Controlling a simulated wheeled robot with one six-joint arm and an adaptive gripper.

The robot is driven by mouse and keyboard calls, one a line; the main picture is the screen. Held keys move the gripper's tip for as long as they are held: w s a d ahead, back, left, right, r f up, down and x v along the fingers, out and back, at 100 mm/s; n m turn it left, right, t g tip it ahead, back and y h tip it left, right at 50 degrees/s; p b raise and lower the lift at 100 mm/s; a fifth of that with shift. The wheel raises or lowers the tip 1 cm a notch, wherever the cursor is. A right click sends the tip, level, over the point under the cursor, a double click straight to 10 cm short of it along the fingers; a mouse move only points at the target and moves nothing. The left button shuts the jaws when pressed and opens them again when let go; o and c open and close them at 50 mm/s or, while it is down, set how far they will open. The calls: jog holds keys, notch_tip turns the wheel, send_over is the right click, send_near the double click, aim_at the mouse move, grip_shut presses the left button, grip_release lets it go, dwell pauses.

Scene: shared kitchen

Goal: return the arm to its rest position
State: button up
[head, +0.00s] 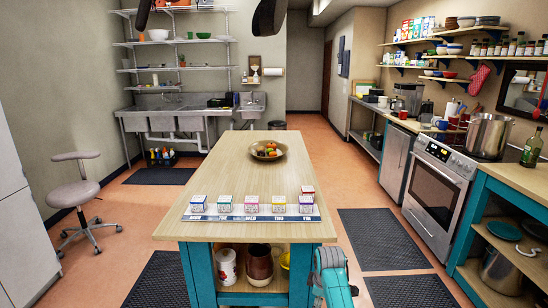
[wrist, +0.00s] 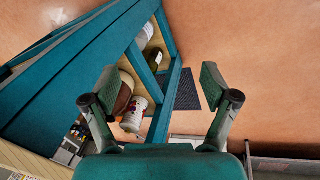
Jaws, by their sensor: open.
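My gripper (wrist: 158,88) is open and empty in the wrist view, with its two dark fingers spread wide apart. It is beside the teal frame of the wooden island (wrist: 90,62), with the orange floor behind it. In the head view, part of my teal arm (head: 333,277) shows at the bottom, in front of the right end of the island (head: 215,165). The fingers cannot be made out there.
Several small boxes (head: 225,203) stand on a weekday strip (head: 215,217) at the island's near edge. A fruit bowl (head: 255,151) sits farther back. Jars and a can (head: 227,266) stand on the lower shelf.

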jog(key=s+d+f+m+t, duration=0.2)
jog(key=s+f+m+t, duration=0.25)
jog(key=s+f, duration=1.55)
jog(key=s+m+t, duration=0.1)
jog(key=s+m, duration=0.1)
jog(key=s, duration=1.1)
jog(key=s+d+r+m+t, duration=0.1)
jog(key=s+r+m+t, duration=0.1)
jog(key=s+r, duration=0.5)
jog(key=s+d+r+m+t, duration=0.1)
jog(key=s+r+m, duration=0.15)
jog(key=s, duration=0.85)
jog(key=s+r+m+t, duration=0.1)
jog(key=s+r, duration=0.5)
jog(key=r, duration=0.4)
jog(key=s+r+m+t, duration=0.2)
jog(key=s+r, duration=0.5)
jog(key=r, duration=0.3)
jog(key=shift+a, duration=0.1)
